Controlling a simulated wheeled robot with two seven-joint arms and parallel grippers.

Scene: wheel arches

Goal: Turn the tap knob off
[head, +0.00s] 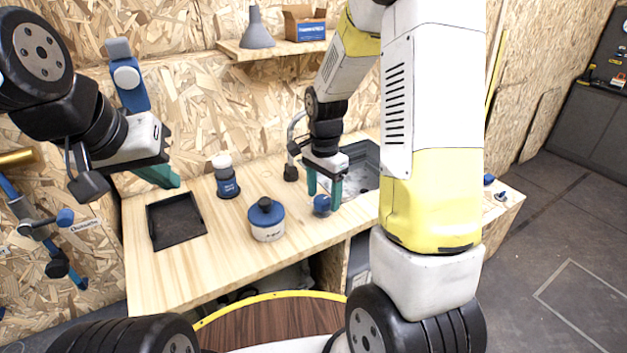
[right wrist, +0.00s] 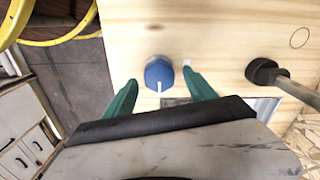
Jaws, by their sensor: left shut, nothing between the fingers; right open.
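The blue tap knob (head: 321,205) is on the wooden counter in front of the sink (head: 357,172). In the right wrist view the knob (right wrist: 159,74) has a white mark that points toward the gripper. My right gripper (head: 324,196) is open, pointing down, with its green fingers (right wrist: 160,85) on either side of the knob; I cannot tell whether they touch it. The tap (head: 292,150) rises at the sink's left edge, and its dark base (right wrist: 262,72) shows in the right wrist view. My left gripper (head: 174,182) is shut and empty at the left, above the counter.
A blue-lidded pot (head: 267,222), a blue bottle with a white cap (head: 226,178) and a black tray (head: 175,220) stand on the counter (head: 200,270). A shelf (head: 275,50) above holds a grey funnel (head: 256,30) and a box (head: 305,26).

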